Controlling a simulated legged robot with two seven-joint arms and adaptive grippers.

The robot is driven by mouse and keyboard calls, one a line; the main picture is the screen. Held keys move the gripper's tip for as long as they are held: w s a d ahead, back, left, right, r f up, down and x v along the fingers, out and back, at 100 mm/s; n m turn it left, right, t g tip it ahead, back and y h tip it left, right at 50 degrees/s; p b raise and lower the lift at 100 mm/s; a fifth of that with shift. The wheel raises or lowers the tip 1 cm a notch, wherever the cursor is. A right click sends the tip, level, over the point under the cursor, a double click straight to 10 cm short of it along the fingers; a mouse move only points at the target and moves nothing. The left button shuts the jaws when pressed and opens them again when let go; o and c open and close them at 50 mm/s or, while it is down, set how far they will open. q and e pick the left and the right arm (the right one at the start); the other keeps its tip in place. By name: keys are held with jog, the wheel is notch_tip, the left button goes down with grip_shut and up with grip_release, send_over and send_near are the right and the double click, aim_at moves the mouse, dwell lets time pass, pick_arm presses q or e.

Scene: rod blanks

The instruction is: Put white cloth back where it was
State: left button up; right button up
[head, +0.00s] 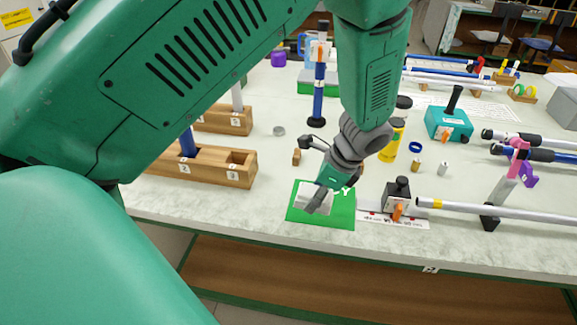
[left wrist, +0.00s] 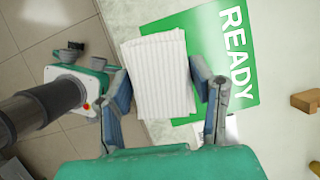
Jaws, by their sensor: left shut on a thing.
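The white cloth (left wrist: 158,75) is a folded, ribbed stack between the two fingers of my left gripper (left wrist: 155,92). My left gripper is shut on it. In the head view, the cloth (head: 306,193) shows partly behind my left gripper (head: 318,203), over the left part of a green mat (head: 341,214). The mat also shows in the left wrist view (left wrist: 246,72), with the white word READY, partly covered by the cloth and a finger. I cannot tell how far the cloth is above the mat. My right gripper is not in view.
The mat lies near the front edge of the pale table (head: 250,205). A wooden block with slots (head: 215,172) is to the left, a yellow bottle (head: 392,145) behind.

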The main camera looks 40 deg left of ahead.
pick_arm(q)
jog(key=w+a+r+m+t+h+p, duration=0.1)
jog(key=w+r+m+t+h, duration=0.15)
jog(key=m, duration=0.85)
jog(key=w+a+r+m+t+h+p, duration=0.1)
jog(key=w+m+t+p, duration=0.2)
jog(key=m, duration=0.7)
jog(key=shift+t, duration=0.25)
jog(key=f, duration=0.1)
jog(key=f+b, duration=0.1)
jog(key=f, duration=0.1)
jog(key=f+b, duration=0.1)
jog(key=f, duration=0.1)
jog(key=shift+w+d+f, duration=0.2)
jog(key=shift+d+f, duration=0.15)
jog(key=shift+f, duration=0.45)
notch_tip(320, 180, down, 2)
jog(key=shift+s+f+b, duration=0.1)
jog(key=shift+b, duration=0.3)
jog(key=shift+a+f, duration=0.2)
jog(key=shift+f, duration=0.15)
jog(key=o, duration=1.5)
jog(key=shift+c, duration=0.2)
